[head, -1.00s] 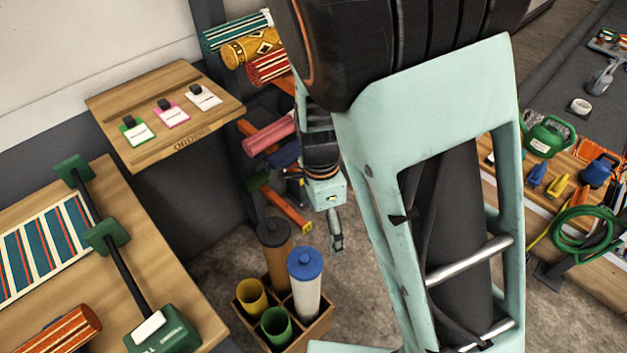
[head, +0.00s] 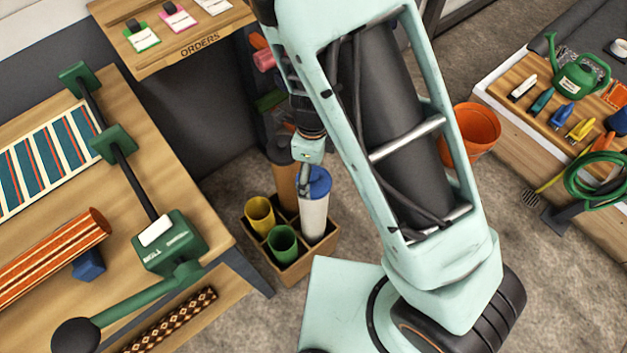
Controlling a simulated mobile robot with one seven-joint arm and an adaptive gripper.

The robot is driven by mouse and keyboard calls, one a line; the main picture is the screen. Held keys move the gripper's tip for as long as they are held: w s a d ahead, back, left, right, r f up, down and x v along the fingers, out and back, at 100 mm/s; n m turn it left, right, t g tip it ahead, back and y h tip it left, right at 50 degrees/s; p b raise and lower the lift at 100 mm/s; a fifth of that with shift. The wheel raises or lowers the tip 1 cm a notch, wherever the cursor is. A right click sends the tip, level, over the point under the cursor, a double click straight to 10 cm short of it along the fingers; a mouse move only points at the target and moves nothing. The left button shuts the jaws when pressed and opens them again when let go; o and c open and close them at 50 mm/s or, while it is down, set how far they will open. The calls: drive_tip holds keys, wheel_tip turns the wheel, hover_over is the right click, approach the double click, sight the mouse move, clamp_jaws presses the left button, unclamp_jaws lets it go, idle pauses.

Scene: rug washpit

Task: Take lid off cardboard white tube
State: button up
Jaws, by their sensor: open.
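The white cardboard tube (head: 313,222) stands upright in a compartment of a wooden divided box (head: 296,272) on the floor. A blue lid (head: 320,182) is on its top. My gripper (head: 305,190) is open and points down at the lid, overlapping its left part in the head view. I cannot tell whether the fingers touch the lid. The fingers are small and partly merge with the lid's edge.
The box also holds a brown tube (head: 283,180) behind, an open yellow tube (head: 260,214) and an open green tube (head: 282,243). A wooden bench (head: 190,215) stands close at left. An orange bucket (head: 472,131) is at right.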

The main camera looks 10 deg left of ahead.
sight(313, 176)
wheel_tip(313, 176, down, 4)
drive_tip(key=shift+r+b, duration=0.1)
drive_tip(key=shift+b, duration=0.45)
drive_tip(key=c, duration=1)
drive_tip(key=shift+r, duration=0.1)
